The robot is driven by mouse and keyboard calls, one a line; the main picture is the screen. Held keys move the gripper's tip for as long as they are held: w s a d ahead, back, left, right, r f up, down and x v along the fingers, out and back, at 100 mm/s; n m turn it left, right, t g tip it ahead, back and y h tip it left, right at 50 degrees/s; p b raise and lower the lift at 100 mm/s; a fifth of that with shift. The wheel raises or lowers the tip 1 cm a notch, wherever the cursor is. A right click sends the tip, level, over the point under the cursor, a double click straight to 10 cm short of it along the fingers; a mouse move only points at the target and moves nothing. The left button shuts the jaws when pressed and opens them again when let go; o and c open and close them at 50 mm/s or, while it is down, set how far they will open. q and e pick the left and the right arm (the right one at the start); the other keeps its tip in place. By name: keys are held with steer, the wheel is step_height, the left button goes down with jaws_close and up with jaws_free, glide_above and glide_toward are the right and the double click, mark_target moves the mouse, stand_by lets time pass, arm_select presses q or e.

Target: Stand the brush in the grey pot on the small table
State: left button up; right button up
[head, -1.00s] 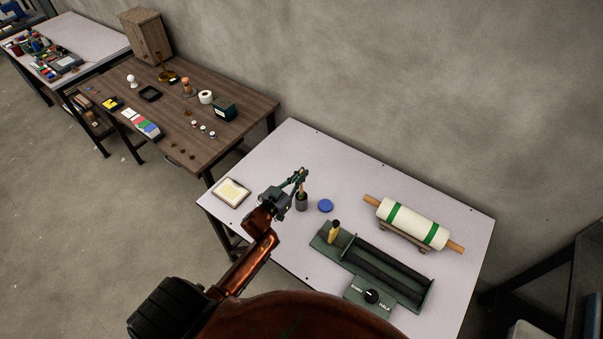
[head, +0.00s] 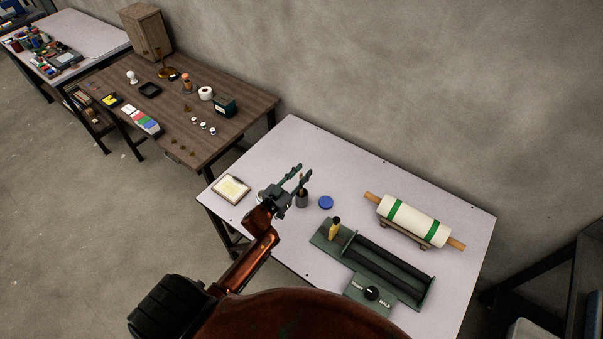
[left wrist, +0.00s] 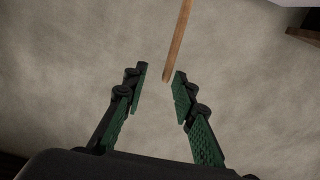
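The grey pot (head: 302,201) stands on the small light-topped table (head: 340,160), left of a blue disc. The brush's thin wooden handle (head: 302,182) rises from the pot, close to upright; its lower end is hidden inside. In the left wrist view the wooden handle (left wrist: 178,42) shows between and beyond the fingertips, with a visible gap on each side. My left gripper (head: 300,171) is open at the handle's upper part; in the left wrist view its green-padded fingers (left wrist: 158,84) are spread and hold nothing. My right gripper is not in view.
A blue disc (head: 326,202) lies just right of the pot. A green device with dark rollers (head: 385,266) and a white roll with green bands (head: 414,221) are to the right. A notepad (head: 231,189) lies at the left. The table's back strip is clear.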

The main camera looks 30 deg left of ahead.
arm_select(q)
steer(key=s+a, duration=0.1)
steer(key=s, duration=1.1)
steer(key=shift+a, duration=0.15)
stand_by(0.6)
